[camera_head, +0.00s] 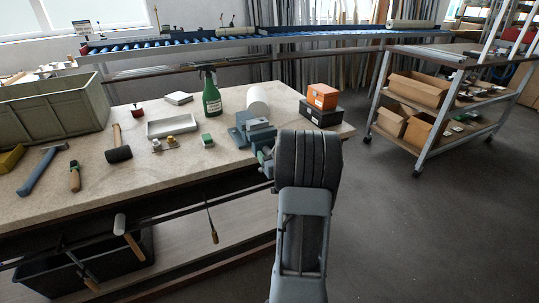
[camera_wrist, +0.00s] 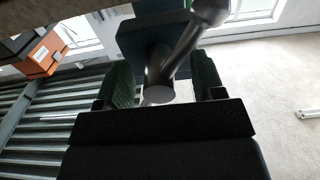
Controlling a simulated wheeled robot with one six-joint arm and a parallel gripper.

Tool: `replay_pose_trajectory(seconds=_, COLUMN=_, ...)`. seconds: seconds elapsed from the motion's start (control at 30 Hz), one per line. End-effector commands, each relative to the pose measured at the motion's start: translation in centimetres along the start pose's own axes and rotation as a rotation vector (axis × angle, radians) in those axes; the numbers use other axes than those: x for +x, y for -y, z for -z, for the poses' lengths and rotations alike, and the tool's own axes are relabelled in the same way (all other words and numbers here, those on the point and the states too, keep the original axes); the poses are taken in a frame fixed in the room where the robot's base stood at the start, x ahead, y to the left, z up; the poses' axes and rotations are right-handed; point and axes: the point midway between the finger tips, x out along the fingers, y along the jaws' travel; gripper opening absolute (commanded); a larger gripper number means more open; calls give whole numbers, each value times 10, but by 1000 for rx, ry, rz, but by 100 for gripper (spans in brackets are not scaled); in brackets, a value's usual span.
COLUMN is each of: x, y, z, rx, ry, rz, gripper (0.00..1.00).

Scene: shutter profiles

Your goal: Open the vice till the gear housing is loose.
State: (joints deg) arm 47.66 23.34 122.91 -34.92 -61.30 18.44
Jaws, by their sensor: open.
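The vice (camera_head: 240,137), blue-grey, stands at the bench's front right edge, partly hidden by my arm in the head view. A grey block shape shows at its top; I cannot tell whether it is the gear housing or a jaw. In the wrist view, the vice's blue-grey front (camera_wrist: 145,36) is close ahead, with a dark handle bar (camera_wrist: 181,48) ending in a round knob. My gripper (camera_wrist: 164,80) is open, its green-padded fingers on either side of the bar's lower end. I cannot tell whether they touch it. My arm hides the gripper's tips in the head view.
A green spray bottle (camera_head: 211,93), a white roll (camera_head: 257,99) and orange and black boxes (camera_head: 322,97) stand near the vice. A mallet (camera_head: 118,146), a white tray (camera_head: 172,126) and a large bin (camera_head: 52,110) are further left.

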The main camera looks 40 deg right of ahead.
Motion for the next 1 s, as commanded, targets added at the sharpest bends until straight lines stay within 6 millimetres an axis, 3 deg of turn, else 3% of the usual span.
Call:
replay_pose_trajectory(seconds=0.37, x=3, y=0, z=0, rx=0, ry=0, rz=0, gripper=60)
replay_pose_trajectory(seconds=1.0, x=3, y=0, z=0, rx=-1, ry=0, rz=1, gripper=0)
